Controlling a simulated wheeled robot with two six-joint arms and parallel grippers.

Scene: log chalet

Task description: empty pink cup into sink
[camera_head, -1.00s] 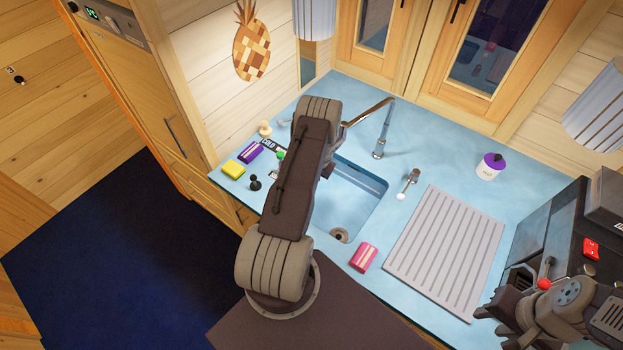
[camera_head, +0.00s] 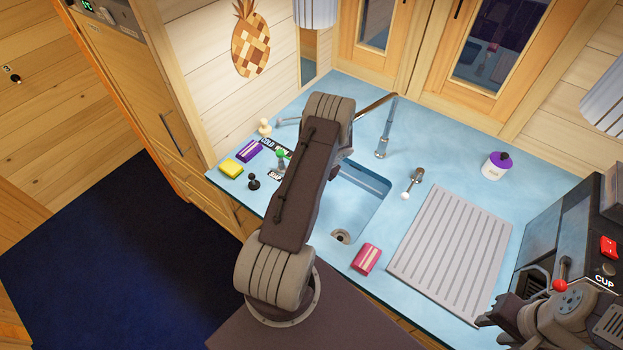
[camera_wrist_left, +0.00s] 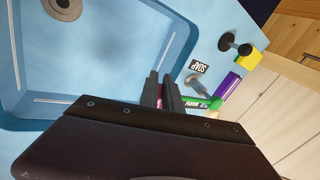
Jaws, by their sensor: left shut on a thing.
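A pink object with pale stripes (camera_head: 367,259) is on the blue counter at the front right of the sink; I cannot tell whether it is the cup. The sink (camera_head: 362,203) is partly covered by my left arm, and its basin (camera_wrist_left: 95,45) fills the upper left of the wrist view. My left gripper (camera_wrist_left: 165,92) is hidden in the head view. In the wrist view its fingers are close together, with a small bit of pink between them; most of the held thing is hidden. My right gripper (camera_head: 500,313) is at the lower right, its fingers apart and empty.
The faucet (camera_head: 383,140) stands behind the sink. A green-tipped lever (camera_head: 281,154), purple block (camera_head: 249,151) and yellow block (camera_head: 231,168) are left of it. A ridged drainboard (camera_head: 452,253) and a white jar with purple lid (camera_head: 495,167) are right. A black machine (camera_head: 560,222) stands far right.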

